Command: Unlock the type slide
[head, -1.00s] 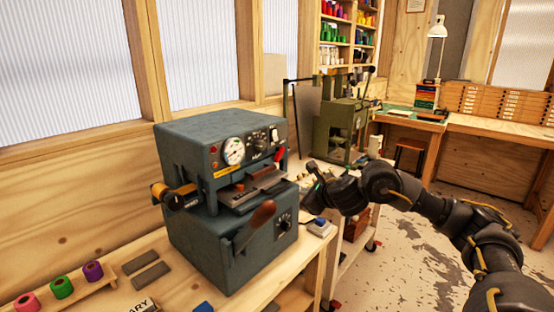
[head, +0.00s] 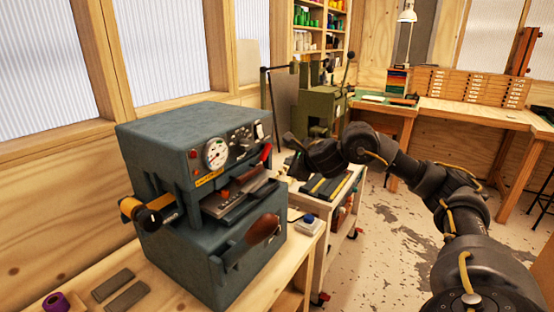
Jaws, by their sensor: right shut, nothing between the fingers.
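The blue-grey foil press (head: 195,195) stands on the wooden bench, with a round gauge (head: 217,153) and knobs on its upper front. The type slide (head: 236,197) sits in the opening between the upper and lower housings. A small red lever (head: 266,153) shows at the right of the opening. A brown-handled lever (head: 262,229) is on the lower front. My right gripper (head: 291,142) is shut and empty, just right of the press, near the red lever; I cannot tell whether it touches anything. My left gripper is not in view.
A foil roll (head: 138,213) sticks out on the press's left side. Two grey blocks (head: 120,290) lie on the bench (head: 75,290). A cart (head: 318,205) and a green machine (head: 320,105) stand behind my right arm. The floor at right is clear.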

